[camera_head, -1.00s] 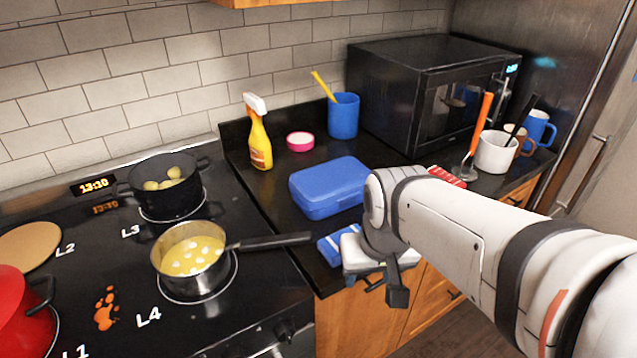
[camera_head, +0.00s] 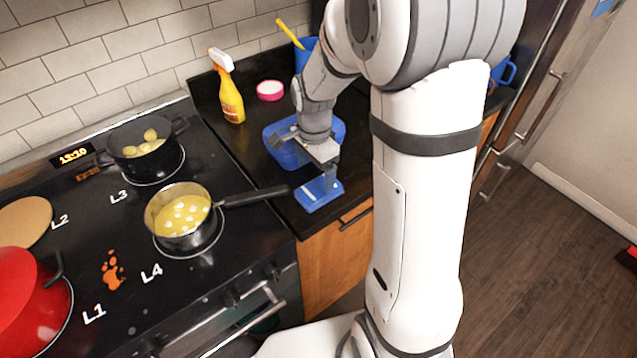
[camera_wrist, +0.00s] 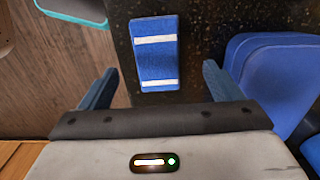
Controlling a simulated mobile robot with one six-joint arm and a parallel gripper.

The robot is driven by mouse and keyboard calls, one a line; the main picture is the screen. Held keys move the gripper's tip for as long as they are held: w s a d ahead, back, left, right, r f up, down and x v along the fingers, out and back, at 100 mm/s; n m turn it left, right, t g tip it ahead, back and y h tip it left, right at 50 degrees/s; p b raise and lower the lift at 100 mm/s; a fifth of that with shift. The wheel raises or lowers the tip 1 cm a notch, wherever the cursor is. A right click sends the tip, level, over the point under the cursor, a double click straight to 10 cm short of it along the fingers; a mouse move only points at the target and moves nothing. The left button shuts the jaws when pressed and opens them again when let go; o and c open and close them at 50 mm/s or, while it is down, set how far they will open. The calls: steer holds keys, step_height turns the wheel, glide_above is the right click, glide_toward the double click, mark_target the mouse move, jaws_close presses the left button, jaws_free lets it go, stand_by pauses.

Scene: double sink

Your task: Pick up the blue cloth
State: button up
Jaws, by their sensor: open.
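The blue cloth (camera_head: 316,196) lies flat and folded on the black counter, near its front edge and right of the stove. In the wrist view the cloth (camera_wrist: 157,58) is a blue rectangle with two white stripes. My gripper (camera_wrist: 160,80) is open and empty, with its fingers spread to either side of the cloth's line. In the head view my gripper (camera_head: 318,168) is just above the cloth and partly covers it. The exact height gap is hard to tell.
The pan handle (camera_head: 258,195) points toward the cloth. A yellow spray bottle (camera_head: 231,98) and pink bowl (camera_head: 270,90) stand farther back.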

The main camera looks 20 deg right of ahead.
mark_target(318, 187)
steer(key=f, duration=0.2)
steer(key=f+p, duration=0.1)
steer(key=f, duration=0.3)
steer(key=shift+d+f, duration=0.35)
steer(key=shift+f, duration=0.05)
steer(key=c, duration=1.1)
